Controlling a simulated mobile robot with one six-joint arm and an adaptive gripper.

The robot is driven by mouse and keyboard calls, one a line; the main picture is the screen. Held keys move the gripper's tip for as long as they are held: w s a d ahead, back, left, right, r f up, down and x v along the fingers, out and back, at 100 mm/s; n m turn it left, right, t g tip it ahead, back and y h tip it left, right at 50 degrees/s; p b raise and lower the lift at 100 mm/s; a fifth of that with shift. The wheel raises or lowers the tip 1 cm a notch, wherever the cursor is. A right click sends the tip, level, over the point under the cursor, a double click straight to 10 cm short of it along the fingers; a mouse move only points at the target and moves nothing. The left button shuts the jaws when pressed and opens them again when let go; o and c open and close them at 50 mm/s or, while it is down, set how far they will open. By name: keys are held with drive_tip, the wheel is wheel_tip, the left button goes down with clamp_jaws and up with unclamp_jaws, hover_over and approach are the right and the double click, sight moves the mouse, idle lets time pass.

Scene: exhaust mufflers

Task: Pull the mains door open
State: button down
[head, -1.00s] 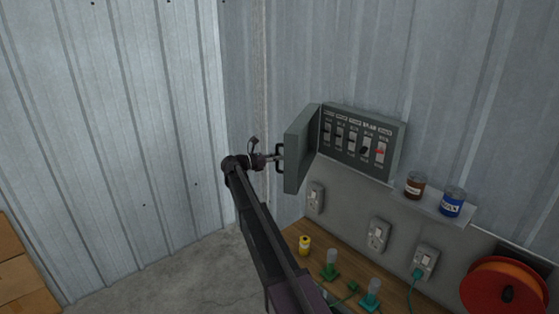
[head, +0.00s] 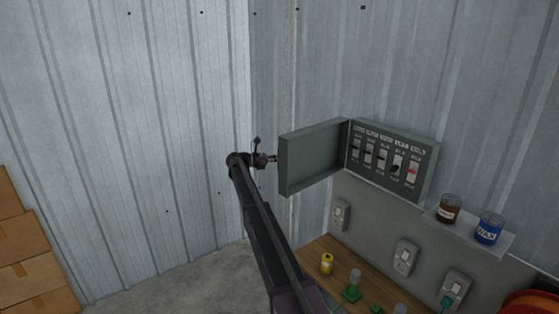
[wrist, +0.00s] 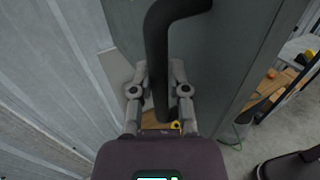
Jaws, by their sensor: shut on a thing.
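The mains door (head: 315,157) is a grey-green panel hinged on the left side of the mains box (head: 392,160). It stands wide open to the left, with its inner face towards the head camera. My gripper (head: 273,160) is at the door's free left edge, on its outer side. In the wrist view, my gripper (wrist: 158,72) has its two fingers on either side of the black door handle (wrist: 158,45) and is shut on it. The door's outer face (wrist: 228,50) shows behind the handle. In the head view the handle is mostly hidden.
Several switches show inside the box, one red. A shelf (head: 470,232) with a brown jar (head: 449,209) and a blue jar (head: 488,230) is at right. Below are sockets (head: 404,257) and a wooden bench (head: 318,250). Metal walls stand close behind; cardboard boxes (head: 28,250) are at far left.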

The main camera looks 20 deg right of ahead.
drive_tip(key=shift+d, duration=0.15)
drive_tip(key=c, duration=0.6)
unclamp_jaws()
drive_tip(key=shift+d, duration=0.15)
drive_tip(key=shift+a, duration=0.25)
drive_tip(key=w+a, duration=0.2)
drive_tip(key=a, duration=1)
drive_tip(key=shift+s, duration=0.1)
